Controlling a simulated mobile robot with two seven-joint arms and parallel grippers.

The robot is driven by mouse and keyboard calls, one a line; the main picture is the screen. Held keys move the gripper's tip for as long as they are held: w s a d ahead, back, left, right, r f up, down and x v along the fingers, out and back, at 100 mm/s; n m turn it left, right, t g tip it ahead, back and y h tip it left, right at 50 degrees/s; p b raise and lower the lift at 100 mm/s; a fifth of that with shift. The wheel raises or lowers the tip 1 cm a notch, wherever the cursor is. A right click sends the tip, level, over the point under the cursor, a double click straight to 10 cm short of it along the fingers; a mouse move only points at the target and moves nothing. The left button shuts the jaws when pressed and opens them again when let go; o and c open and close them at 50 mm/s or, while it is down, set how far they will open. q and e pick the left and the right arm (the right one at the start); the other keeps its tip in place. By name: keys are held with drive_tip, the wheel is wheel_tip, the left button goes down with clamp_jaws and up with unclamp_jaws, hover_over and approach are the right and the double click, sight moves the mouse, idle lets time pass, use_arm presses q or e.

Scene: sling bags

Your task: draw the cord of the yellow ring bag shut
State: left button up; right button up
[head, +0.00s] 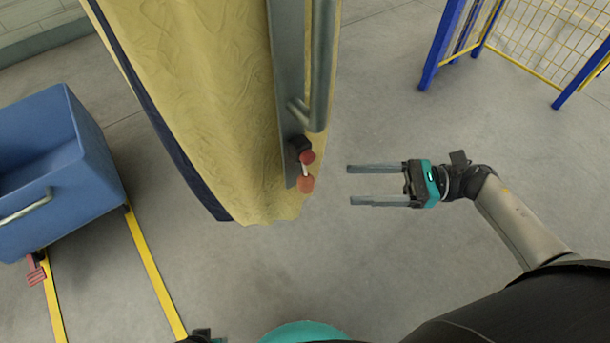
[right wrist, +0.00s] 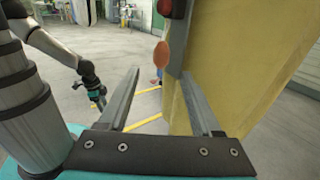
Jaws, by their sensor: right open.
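The yellow bag (head: 200,90) hangs large in the upper middle of the head view; its ring and upper part are out of view. It fills the right of the right wrist view (right wrist: 255,70). A grey metal strip (head: 287,80) runs down it, with a red piece (head: 306,157) and, on a short pale cord below, an orange knob (head: 305,184). The knob also shows in the right wrist view (right wrist: 161,55). My right gripper (head: 350,184) is open and empty, right of the knob and apart from it. My left gripper (right wrist: 98,94) hangs low; its jaws are too small to judge.
A blue wheeled bin (head: 60,170) stands left of the bag, near yellow floor lines (head: 155,275). A blue-posted frame with yellow mesh (head: 540,45) stands at the upper right. The floor around my right gripper is clear.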

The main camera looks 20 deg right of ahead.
sight(306, 183)
drive_tip(key=x, duration=1)
drive_tip(key=shift+w+a+f, duration=0.1)
drive_tip(key=shift+w+a, duration=0.05)
drive_tip(key=shift+a, duration=0.05)
clamp_jaws()
idle(1.0)
